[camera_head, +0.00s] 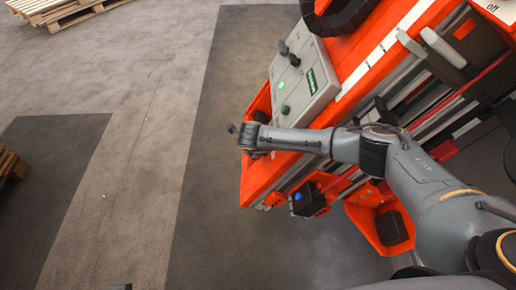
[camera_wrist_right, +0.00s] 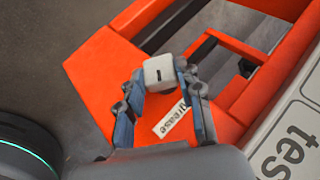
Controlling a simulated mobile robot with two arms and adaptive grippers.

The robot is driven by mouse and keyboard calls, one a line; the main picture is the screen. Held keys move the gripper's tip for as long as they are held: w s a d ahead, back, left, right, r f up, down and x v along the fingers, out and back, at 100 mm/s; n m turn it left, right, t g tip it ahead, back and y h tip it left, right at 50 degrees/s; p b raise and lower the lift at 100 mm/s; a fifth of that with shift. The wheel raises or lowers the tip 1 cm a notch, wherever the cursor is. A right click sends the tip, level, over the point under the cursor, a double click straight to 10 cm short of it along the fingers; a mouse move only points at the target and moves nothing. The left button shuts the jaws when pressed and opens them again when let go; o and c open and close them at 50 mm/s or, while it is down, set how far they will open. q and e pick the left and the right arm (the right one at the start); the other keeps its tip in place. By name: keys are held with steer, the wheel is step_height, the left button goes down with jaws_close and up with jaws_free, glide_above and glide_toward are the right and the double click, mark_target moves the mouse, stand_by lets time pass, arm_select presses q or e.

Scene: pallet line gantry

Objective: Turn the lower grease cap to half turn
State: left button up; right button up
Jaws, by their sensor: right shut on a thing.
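A light grey, block-shaped grease cap (camera_wrist_right: 158,70) with a short dark mark on its face sits on an orange panel in the right wrist view. My right gripper (camera_wrist_right: 160,82) is shut on the cap, one finger on each side. A white label (camera_wrist_right: 171,121) beside the cap reads partly "grease"; a finger covers some of it. In the head view my right gripper (camera_head: 246,135) is at the left end of the orange machine, and the cap is hidden there. My left gripper is in neither view.
The orange machine (camera_head: 262,178) carries a grey control panel (camera_head: 304,82) with knobs and green lights. A dark box with a blue light (camera_head: 298,197) and an orange bin (camera_head: 372,222) are on its lower side. Open floor (camera_head: 140,80) lies to the left, with wooden pallets (camera_head: 62,10) far off.

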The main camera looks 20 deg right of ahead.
steer(key=o, duration=1.1)
steer(key=shift+o, duration=0.2)
steer(key=v, duration=1.2)
